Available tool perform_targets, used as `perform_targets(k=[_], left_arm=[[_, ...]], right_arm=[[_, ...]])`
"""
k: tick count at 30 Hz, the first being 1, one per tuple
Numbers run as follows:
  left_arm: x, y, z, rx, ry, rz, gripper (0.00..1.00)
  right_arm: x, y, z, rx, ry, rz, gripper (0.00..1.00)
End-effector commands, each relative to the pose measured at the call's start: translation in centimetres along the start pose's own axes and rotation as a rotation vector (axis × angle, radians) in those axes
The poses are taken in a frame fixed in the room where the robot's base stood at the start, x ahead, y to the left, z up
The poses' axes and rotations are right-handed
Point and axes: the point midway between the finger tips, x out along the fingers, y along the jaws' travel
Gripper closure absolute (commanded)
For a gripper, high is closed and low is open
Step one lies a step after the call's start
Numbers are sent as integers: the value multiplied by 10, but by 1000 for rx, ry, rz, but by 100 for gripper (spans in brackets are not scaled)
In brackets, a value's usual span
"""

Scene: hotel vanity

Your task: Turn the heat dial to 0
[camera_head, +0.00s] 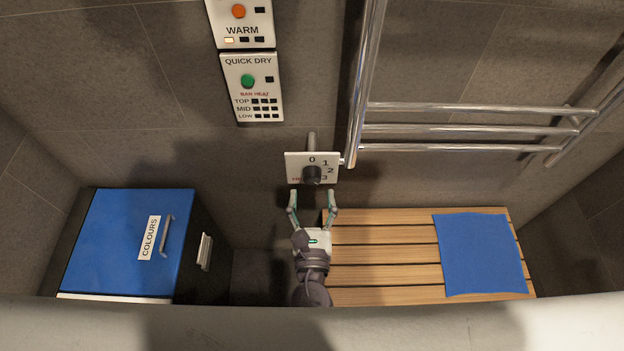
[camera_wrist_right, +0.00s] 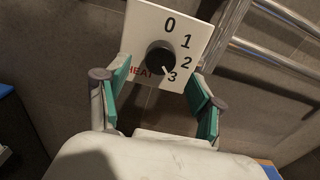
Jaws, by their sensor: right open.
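In the right wrist view, the knob (camera_wrist_right: 160,57) has a light pointer mark directed at the 3, and the plate (camera_wrist_right: 143,24) also reads HEAT. My right gripper (camera_head: 313,198) is open and empty just in front of and below the knob, fingers on either side and apart from it. It also shows in the right wrist view (camera_wrist_right: 160,95). My left gripper is not in view.
A chrome towel rail (camera_head: 450,128) stands right of the dial. Control panels (camera_head: 252,88) hang above. A slatted wooden bench (camera_head: 385,255) with a blue cloth (camera_head: 480,253) is below right. A blue-lidded box (camera_head: 115,240) labelled COLOURS is at left.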

Motion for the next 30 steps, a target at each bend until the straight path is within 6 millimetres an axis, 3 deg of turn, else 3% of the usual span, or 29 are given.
perform_targets(k=[3,7,19,30], left_arm=[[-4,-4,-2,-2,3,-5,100],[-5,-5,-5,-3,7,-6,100],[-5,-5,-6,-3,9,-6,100],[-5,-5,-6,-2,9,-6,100]], right_arm=[[21,0,1,0,-1,-1,33],[34,0,0,1,0,0,33],[41,0,-1,2,1,0,33],[41,0,-1,1,1,0,93]])
